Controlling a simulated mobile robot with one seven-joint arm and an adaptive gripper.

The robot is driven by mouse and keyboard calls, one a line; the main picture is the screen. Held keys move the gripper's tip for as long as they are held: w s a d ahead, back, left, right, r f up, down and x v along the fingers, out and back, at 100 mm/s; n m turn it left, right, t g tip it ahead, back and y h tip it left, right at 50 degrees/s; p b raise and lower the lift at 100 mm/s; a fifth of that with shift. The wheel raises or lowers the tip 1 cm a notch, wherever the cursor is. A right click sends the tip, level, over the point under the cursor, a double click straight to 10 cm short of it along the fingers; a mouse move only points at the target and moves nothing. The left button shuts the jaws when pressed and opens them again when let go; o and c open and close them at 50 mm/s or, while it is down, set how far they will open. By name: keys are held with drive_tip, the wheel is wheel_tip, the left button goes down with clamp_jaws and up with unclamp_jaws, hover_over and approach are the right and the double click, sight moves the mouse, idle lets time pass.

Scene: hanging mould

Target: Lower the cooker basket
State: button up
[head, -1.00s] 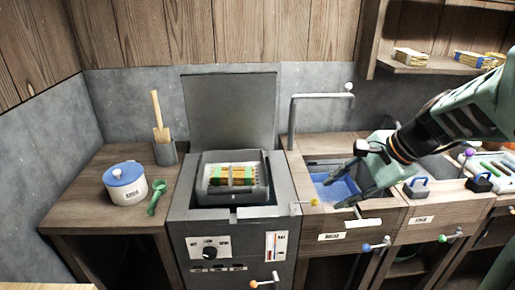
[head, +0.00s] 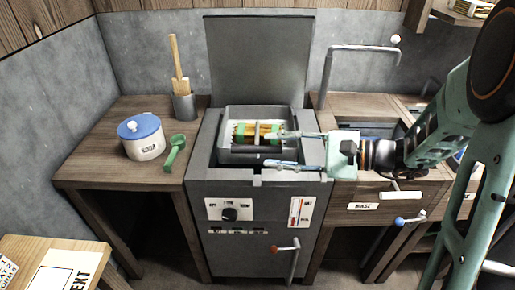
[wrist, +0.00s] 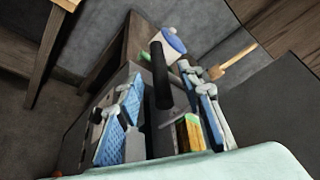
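The cooker basket (head: 228,156) is a dark grey box in the cooker's top opening, with green and orange bundled contents (head: 250,129). My gripper (head: 268,149) reaches over the basket from the right, with its two fingers apart. In the wrist view, a dark upright bar (wrist: 162,80) stands between the blue-padded fingers, with a gap to each; it appears to be the basket's handle. The contents also show in the wrist view (wrist: 188,134). My fingers hide part of the basket's right side.
The cooker's lid (head: 258,65) stands raised behind the basket. A red-knobbed lever (head: 291,262) is on the cooker's front. A blue-lidded pot (head: 145,143), a green scoop (head: 175,153) and a utensil holder (head: 184,107) stand on the left counter. A sink tap (head: 330,65) rises at right.

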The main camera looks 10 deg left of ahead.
sight(267, 150)
drive_tip(key=x, duration=0.5)
drive_tip(key=shift+w+f, duration=0.1)
clamp_jaws()
